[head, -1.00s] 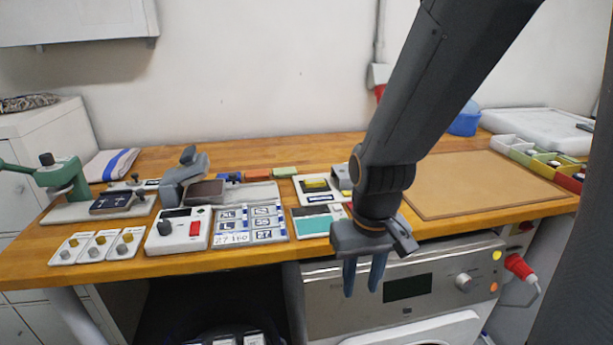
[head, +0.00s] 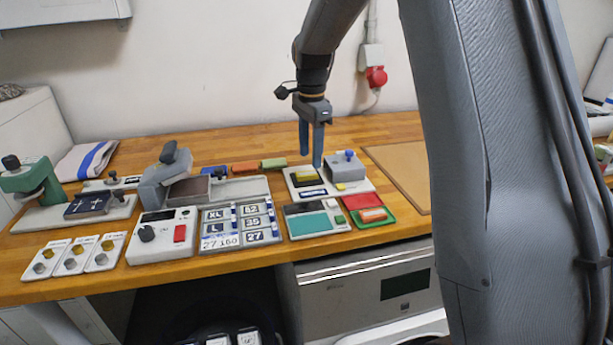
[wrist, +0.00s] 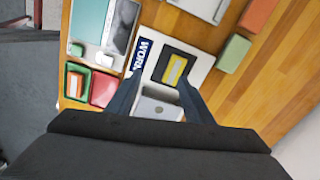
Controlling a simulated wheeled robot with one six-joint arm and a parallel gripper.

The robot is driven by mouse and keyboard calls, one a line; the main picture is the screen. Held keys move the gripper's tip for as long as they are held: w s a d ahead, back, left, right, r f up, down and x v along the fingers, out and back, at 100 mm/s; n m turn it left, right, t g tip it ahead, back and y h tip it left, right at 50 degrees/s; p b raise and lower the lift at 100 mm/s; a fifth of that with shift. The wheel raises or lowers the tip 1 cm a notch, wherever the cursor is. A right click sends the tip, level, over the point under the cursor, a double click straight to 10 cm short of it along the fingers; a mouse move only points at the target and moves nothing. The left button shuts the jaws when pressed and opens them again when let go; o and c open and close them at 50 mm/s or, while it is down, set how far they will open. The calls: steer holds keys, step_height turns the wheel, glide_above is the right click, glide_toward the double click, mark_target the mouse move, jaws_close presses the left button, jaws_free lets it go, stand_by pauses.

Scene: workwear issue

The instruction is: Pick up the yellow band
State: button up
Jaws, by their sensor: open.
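The yellow band (head: 304,175) lies on a dark pad on a white tray (head: 360,187) near the middle of the workbench. In the wrist view the yellow band (wrist: 174,70) shows as a short strip with a pale middle, on the black pad (wrist: 187,63). My gripper (head: 311,159) is open and empty, pointing down above the tray. In the wrist view its two fingers (wrist: 158,90) spread either side of a grey block (wrist: 158,104), with the band just beyond their tips. The gap in height to the band is hard to judge.
The grey block with a blue knob (head: 345,163) stands right of the band on the tray. In front are a teal-faced device (head: 308,222) and red and green trays (head: 368,207). Orange and green blocks (head: 273,163) lie behind. Free wood lies at the back.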

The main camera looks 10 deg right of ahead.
mark_target(305, 173)
steer(key=w, duration=0.1)
steer(key=w+m, duration=0.2)
steer(key=shift+r, duration=0.25)
steer(key=shift+m, duration=0.3)
steer(key=shift+w+a+f+p, duration=0.15)
steer(key=shift+f+p, duration=0.55)
steer(key=shift+f, duration=1.25)
steer(key=shift+w+a+f+p, duration=0.15)
steer(key=shift+f+p, duration=0.55)
steer(key=shift+f, duration=1.2)
jaws_close()
steer(key=shift+r, duration=0.15)
